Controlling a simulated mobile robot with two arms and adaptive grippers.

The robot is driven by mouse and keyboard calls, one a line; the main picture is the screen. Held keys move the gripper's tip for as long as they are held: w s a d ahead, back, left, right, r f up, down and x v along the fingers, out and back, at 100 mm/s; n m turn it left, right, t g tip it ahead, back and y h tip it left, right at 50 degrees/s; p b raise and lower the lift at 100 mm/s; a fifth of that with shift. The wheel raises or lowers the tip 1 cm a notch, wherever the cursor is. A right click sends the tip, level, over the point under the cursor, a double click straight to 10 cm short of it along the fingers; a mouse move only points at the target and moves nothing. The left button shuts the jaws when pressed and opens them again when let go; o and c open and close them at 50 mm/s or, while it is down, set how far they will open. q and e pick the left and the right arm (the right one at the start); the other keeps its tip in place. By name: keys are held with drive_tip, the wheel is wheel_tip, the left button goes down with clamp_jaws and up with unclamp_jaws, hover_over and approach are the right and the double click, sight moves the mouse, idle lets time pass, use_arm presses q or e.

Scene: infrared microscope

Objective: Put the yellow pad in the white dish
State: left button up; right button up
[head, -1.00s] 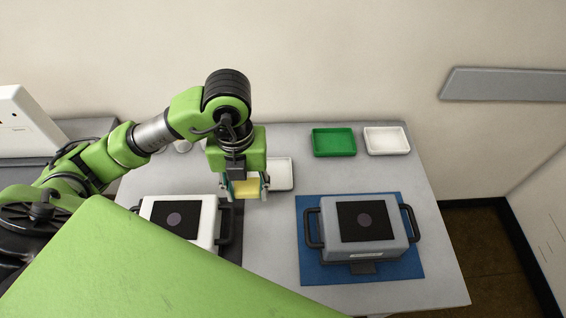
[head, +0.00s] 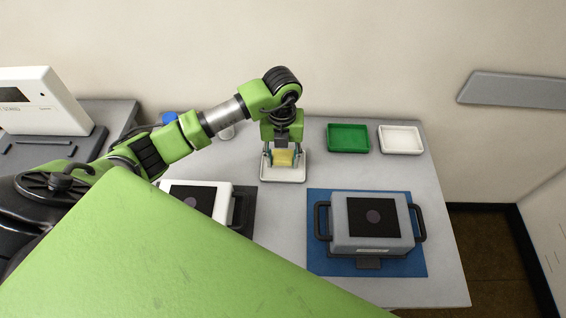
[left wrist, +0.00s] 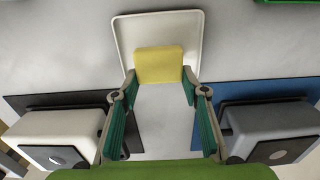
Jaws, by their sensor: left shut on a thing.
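My left gripper (head: 283,162) points down and is shut on the yellow pad (head: 284,157). The pad is also between the fingertips in the left wrist view (left wrist: 158,65). A shallow white dish (head: 283,179) lies under the gripper on the grey table. In the left wrist view the dish (left wrist: 124,38) shows around and behind the pad. The pad overlaps the dish in both views; I cannot tell whether it touches the dish floor. My right gripper is in neither view.
A green tray (head: 348,139) and a second white tray (head: 401,139) stand at the back right. A grey boxy device (head: 372,234) with handles stands on a blue mat (head: 318,264). A white device (head: 190,202) sits on a dark mat at front left.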

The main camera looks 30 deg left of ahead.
sight(283, 159)
use_arm(q)
drive_tip(key=shift+w+f, duration=0.25)
drive_tip(key=shift+f, duration=0.1)
wheel_tip(283, 159, down, 2)
drive_tip(key=shift+f+p, duration=0.15)
drive_tip(key=shift+p, duration=0.4)
drive_tip(key=shift+f, duration=0.25)
drive_tip(key=shift+f, duration=0.1)
drive_tip(key=shift+f, duration=0.15)
drive_tip(key=o, duration=1)
drive_tip(key=shift+o, duration=0.2)
